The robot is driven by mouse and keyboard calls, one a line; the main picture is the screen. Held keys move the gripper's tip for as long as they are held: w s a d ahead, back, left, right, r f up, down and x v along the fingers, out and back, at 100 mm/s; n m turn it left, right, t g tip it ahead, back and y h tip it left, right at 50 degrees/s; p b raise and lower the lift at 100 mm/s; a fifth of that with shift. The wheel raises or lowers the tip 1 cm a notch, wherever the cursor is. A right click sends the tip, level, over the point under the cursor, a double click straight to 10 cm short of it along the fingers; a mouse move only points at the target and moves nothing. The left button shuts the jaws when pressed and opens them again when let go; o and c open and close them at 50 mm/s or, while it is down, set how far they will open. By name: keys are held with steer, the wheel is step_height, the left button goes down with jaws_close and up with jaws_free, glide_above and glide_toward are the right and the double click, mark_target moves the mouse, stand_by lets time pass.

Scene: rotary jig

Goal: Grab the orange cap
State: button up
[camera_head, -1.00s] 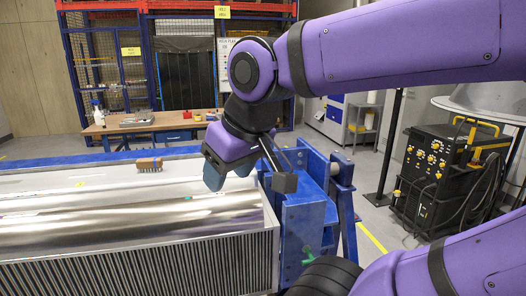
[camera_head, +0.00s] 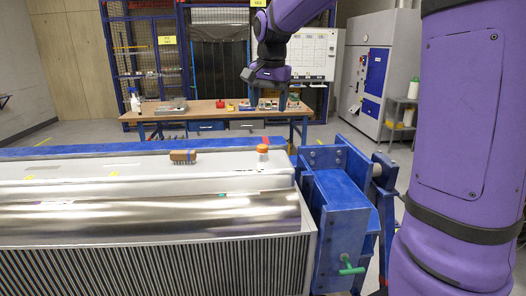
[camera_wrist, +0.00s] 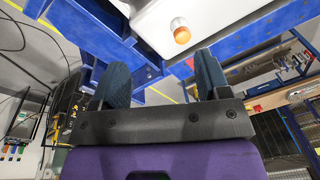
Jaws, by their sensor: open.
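The orange cap (camera_head: 262,148) tops a small white bottle (camera_head: 262,158) on the light top surface of the blue-framed machine, near its right end. In the wrist view the orange cap (camera_wrist: 182,36) shows at upper middle, beyond the fingertips. My gripper (camera_head: 267,88) is raised above and beyond the cap in the head view, clear of it. In the wrist view the two dark blue fingers of my gripper (camera_wrist: 163,70) stand wide apart with nothing between them.
A wooden brush (camera_head: 183,156) lies left of the cap. A shiny metal cylinder (camera_head: 150,215) runs along the machine in front. A blue bracket (camera_head: 340,215) stands at the right end. A workbench (camera_head: 215,115) with tools is behind.

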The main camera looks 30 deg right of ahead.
steer(key=w+d+f+m+g, duration=0.1)
steer(key=w+d+f+m, duration=0.15)
steer(key=w, duration=0.25)
steer(key=w+d+f+m, duration=0.1)
steer(key=w+d+f, duration=0.1)
steer(key=w+f, duration=0.3)
glide_above(262, 146)
steer(key=f, duration=0.3)
steer(key=shift+w+d+f, duration=0.1)
steer(key=shift+w+f, duration=0.25)
steer(key=shift+s+f, duration=0.15)
steer(key=shift+f, duration=1.3)
steer(key=shift+s+f, duration=0.1)
steer(key=shift+f, duration=1.3)
steer(key=shift+c, duration=0.2)
steer(key=c, duration=1)
